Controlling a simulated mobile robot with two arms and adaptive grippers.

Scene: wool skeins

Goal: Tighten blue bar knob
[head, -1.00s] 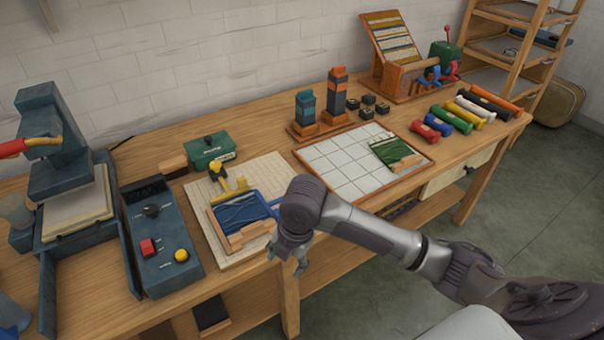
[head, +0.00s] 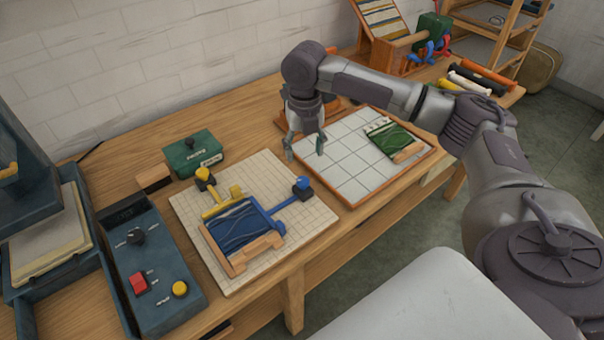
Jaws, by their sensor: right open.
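The blue bar knob (head: 303,184) sits on a dark block at the right end of a blue bar (head: 284,208). The bar reaches up and right from a blue wool piece in a wooden frame (head: 238,226) on the gridded board (head: 268,268). A yellow knob (head: 203,174) with a yellow bar stands at the board's upper left. My right gripper (head: 305,152) is open and empty, pointing down above the gap between the gridded board and the white tiled board, beyond the blue knob. It appears apart from the knob. My left gripper does not show.
A green box (head: 193,153) and a wooden block lie behind the gridded board. A control box (head: 152,262) with red and yellow buttons and a press (head: 40,240) stand left. The tiled board (head: 340,175) holds a green piece (head: 390,138).

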